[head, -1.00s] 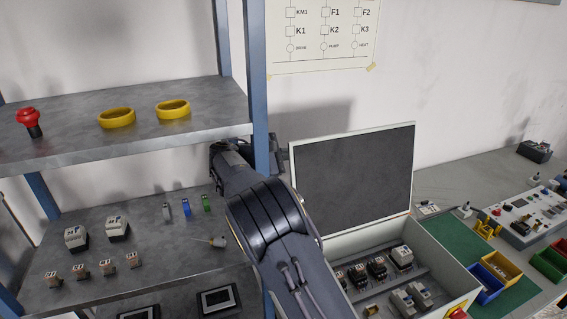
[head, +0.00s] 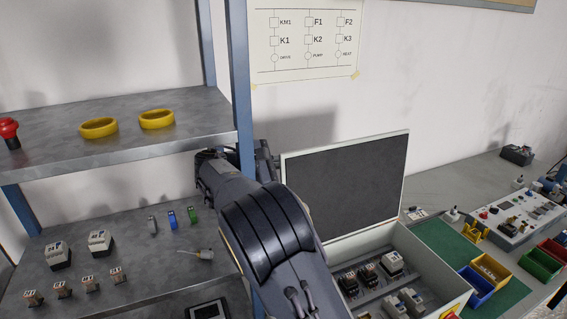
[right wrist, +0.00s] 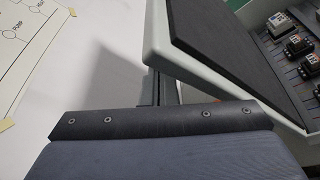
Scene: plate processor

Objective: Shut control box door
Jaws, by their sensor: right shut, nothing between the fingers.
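The control box (head: 440,262) stands open on the bench at the lower right, with several components inside. Its door (head: 345,185), a dark panel with a pale rim, stands raised at the back of the box and leans back. My right arm reaches up past the door's left side. My right gripper (head: 266,158) is shut and empty, by the door's left edge. In the right wrist view the fingers (right wrist: 165,88) lie beside the pale door edge (right wrist: 160,40); I cannot tell whether they touch it. My left gripper is not in view.
A metal shelf unit (head: 130,145) stands at left, its blue post (head: 241,100) close to my right wrist. It holds yellow rings (head: 99,127) and small components. Colored bins (head: 492,268) and a control panel (head: 522,215) lie right of the box. The wall is behind.

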